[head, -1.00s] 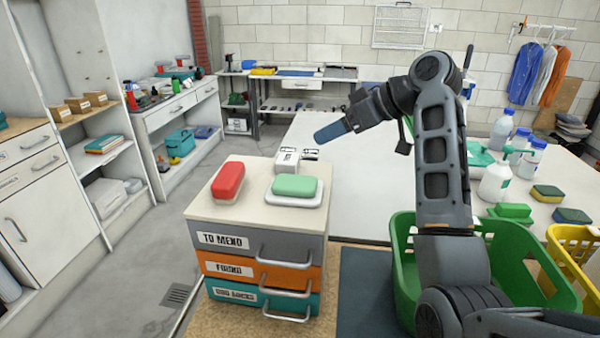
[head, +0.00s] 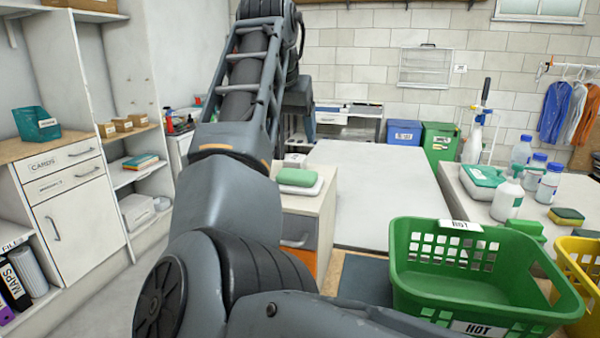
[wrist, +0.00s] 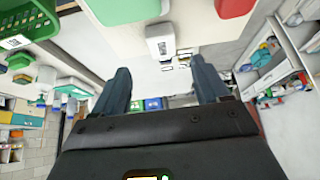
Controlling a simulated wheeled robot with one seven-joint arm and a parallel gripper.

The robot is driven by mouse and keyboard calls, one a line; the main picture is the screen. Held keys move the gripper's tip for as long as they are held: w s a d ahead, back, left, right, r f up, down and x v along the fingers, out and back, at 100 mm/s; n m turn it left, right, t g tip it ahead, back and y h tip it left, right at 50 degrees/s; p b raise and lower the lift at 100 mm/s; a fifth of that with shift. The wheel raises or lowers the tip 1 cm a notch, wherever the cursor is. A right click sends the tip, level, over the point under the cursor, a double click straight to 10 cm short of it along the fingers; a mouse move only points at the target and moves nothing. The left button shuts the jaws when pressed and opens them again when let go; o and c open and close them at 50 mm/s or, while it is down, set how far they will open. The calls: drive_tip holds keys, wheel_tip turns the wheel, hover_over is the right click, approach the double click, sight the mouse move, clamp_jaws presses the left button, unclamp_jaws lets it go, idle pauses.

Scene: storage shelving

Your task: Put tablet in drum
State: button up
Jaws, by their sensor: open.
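I cannot tell for sure which thing is the tablet. A green soap-like block (head: 298,177) lies on a white dish (head: 308,189) on the drawer unit; it also shows at the top of the wrist view (wrist: 125,8). A red block (wrist: 234,7) shows in the wrist view and is hidden by my arm in the head view. A small white box (wrist: 160,42) is between them. My gripper (wrist: 160,82) is open with nothing between its fingers, apart from the blocks. Its fingers are hidden in the head view. I cannot recognise any drum.
A green basket (head: 480,295) marked HOT stands at the right, beside a yellow basket (head: 585,270). Bottles (head: 508,195) and sponges (head: 566,216) stand on the right bench. The white table (head: 375,190) behind is bare. Shelves (head: 140,175) line the left.

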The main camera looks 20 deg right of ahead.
drive_tip(key=shift+a+f, duration=0.1)
drive_tip(key=shift+f, duration=0.15)
drive_tip(key=x, duration=0.7)
drive_tip(key=shift+w+f+p, duration=0.1)
drive_tip(key=shift+w+p, duration=0.15)
drive_tip(key=shift+p, duration=0.05)
drive_tip(key=c, duration=1.2)
